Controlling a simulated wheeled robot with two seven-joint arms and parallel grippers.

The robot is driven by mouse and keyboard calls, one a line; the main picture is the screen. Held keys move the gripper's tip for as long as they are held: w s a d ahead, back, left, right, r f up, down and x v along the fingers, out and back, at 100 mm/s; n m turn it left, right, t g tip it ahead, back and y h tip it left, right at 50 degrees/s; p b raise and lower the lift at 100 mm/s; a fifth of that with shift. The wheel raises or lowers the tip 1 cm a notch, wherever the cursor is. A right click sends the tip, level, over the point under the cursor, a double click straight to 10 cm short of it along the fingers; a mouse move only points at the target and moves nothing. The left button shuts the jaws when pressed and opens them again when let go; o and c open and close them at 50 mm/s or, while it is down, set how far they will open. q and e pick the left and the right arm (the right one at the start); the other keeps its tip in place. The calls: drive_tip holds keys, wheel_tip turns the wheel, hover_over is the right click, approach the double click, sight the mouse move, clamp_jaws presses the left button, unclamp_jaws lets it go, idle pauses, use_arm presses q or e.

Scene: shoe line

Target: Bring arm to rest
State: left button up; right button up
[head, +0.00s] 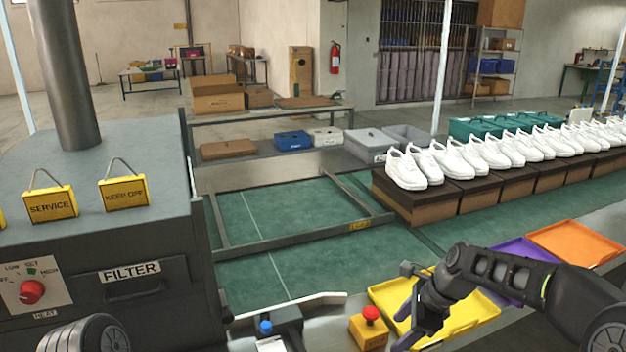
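My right arm comes in from the lower right. Its black gripper (404,308) is over the yellow tray (470,321), with its fingers spread apart and nothing visible between them. I cannot tell how high it is above the tray. On the left, only a rounded joint of my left arm shows at the bottom edge. My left gripper is out of view.
A yellow box with a red button (369,333) stands just left of the gripper. Purple (525,262) and orange (575,243) trays lie to the right. White shoes (450,160) line the green conveyor (290,275). A dark filter machine (130,260) fills the left.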

drive_tip(key=s+a+f+n+t, duration=0.1)
drive_tip(key=s+a+f+n, duration=0.25)
drive_tip(key=f+n, duration=0.5)
drive_tip(key=s+a+f+n+t, duration=0.1)
drive_tip(key=s+a+f+n, duration=0.35)
drive_tip(key=f, duration=0.65)
drive_tip(key=s+a+f+n+g, duration=0.1)
drive_tip(key=s+f+n, duration=0.1)
drive_tip(key=s, duration=0.6)
drive_tip(key=s+a+f+n+g, duration=0.1)
drive_tip(key=s+f+n, duration=0.1)
drive_tip(key=s+f, duration=0.3)
drive_tip(key=s+a+f+n+g, duration=0.1)
drive_tip(key=s+a+f+g, duration=0.1)
drive_tip(key=s, duration=0.8)
drive_tip(key=shift+s+f+n, duration=0.4)
drive_tip(key=shift+f, duration=0.25)
drive_tip(key=shift+c, duration=0.3)
